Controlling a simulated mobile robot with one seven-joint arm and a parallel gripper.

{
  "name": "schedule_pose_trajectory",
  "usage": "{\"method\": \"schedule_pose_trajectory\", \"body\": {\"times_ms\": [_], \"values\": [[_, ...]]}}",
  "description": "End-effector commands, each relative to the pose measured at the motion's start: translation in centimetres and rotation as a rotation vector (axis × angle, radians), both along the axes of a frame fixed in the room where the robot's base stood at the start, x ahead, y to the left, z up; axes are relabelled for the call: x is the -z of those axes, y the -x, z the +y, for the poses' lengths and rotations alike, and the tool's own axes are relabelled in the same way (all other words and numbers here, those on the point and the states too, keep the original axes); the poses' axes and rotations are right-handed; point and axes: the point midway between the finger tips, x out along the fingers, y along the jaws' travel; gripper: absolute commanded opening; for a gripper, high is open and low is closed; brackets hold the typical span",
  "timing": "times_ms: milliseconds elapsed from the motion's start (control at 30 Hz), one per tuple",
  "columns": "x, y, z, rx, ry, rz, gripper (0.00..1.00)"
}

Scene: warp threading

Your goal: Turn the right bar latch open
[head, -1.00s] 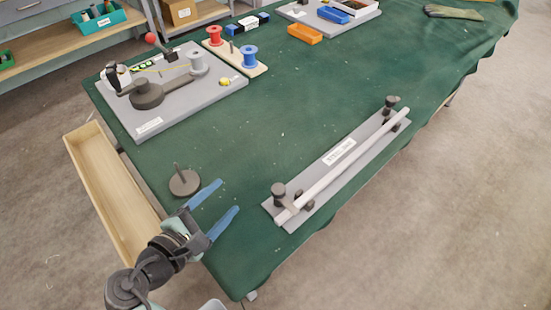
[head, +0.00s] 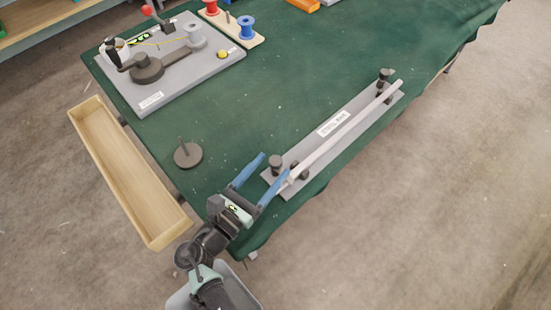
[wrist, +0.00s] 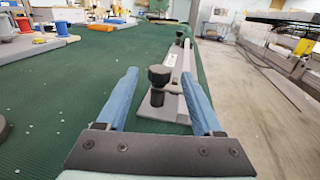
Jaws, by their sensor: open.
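A long grey base plate (head: 301,151) carries a white bar (head: 341,135) held near both ends. One dark knobbed latch (head: 276,162) is at the near end; another (head: 384,75) is at the far right end. My gripper (head: 275,164) is open, with its blue fingers pointing at the near latch. In the wrist view my gripper (wrist: 160,73) shows the near latch's dark knob (wrist: 160,76) between its fingers and apparently not gripped. I cannot tell whether the fingers touch it. The far latch is small in that view.
A round dark stand with a peg (head: 188,155) is left of my gripper. A wooden tray (head: 128,175) lies along the table's left edge. A grey board with a crank device (head: 170,85) is at the back left. The green cloth (head: 290,80) between is mostly clear.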

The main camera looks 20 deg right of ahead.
Motion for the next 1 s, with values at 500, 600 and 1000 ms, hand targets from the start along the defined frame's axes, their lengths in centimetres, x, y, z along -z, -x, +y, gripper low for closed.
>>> {"method": "schedule_pose_trajectory", "body": {"times_ms": [500, 600, 1000], "values": [[0.0, -1.5, -2.5, -0.001, -0.002, -0.001, 0.68], [0.0, -1.5, -2.5, -0.001, -0.002, -0.001, 0.61], [0.0, -1.5, -2.5, -0.001, -0.002, -0.001, 0.00]]}}
